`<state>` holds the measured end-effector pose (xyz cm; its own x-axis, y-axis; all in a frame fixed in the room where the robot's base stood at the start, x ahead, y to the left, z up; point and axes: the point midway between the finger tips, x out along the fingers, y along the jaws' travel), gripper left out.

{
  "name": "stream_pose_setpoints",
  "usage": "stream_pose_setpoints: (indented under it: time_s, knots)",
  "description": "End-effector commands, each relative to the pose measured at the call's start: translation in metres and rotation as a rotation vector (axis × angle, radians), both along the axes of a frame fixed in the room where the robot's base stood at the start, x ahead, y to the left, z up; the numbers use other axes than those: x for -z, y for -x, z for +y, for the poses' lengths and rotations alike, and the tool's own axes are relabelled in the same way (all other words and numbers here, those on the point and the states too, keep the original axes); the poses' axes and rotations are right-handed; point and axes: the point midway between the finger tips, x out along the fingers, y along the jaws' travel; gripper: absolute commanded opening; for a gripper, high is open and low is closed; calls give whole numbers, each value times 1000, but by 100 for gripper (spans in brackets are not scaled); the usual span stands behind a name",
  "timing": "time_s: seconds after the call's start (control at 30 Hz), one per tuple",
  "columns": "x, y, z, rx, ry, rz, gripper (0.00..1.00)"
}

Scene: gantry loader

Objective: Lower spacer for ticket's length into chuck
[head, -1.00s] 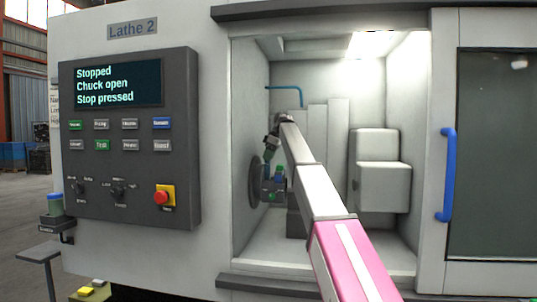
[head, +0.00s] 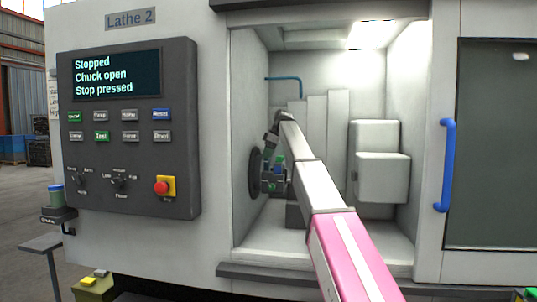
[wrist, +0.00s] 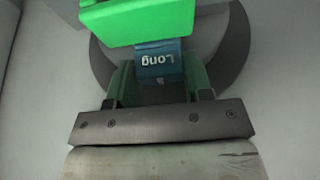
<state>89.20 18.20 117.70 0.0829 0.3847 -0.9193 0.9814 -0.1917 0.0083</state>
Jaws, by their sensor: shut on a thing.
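I cannot tell whether the spacer touches the chuck. The ticket cannot be made out.
The control panel's screen (head: 117,75) reads "Stopped", "Chuck open", "Stop pressed". A red stop button (head: 162,187) sits below it. A white block-like unit (head: 382,178) stands right of my arm. The blue door handle (head: 447,165) is at the right, beside the opening.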

Motion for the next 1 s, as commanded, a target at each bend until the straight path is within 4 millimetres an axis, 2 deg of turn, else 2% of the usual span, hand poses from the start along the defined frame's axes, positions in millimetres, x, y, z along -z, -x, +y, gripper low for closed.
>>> stream_pose_setpoints:
  time_s: [0.03, 0.2, 0.23, 0.3, 0.33, 0.77, 0.87, 1.0]
  knots:
    - [14, 5, -1, -2, 15, 15, 4]
    - [15, 7, -1, -4, 16, 17, 4]
    - [15, 7, -1, -4, 16, 17, 50]
    - [16, 8, -1, -4, 16, 17, 72]
    - [16, 8, -1, -4, 16, 17, 76]
    - [12, 9, -1, -5, 16, 16, 76]
    - [3, 8, -5, -5, 14, 15, 76]
    - [-18, 8, -13, -1, 12, 11, 76]
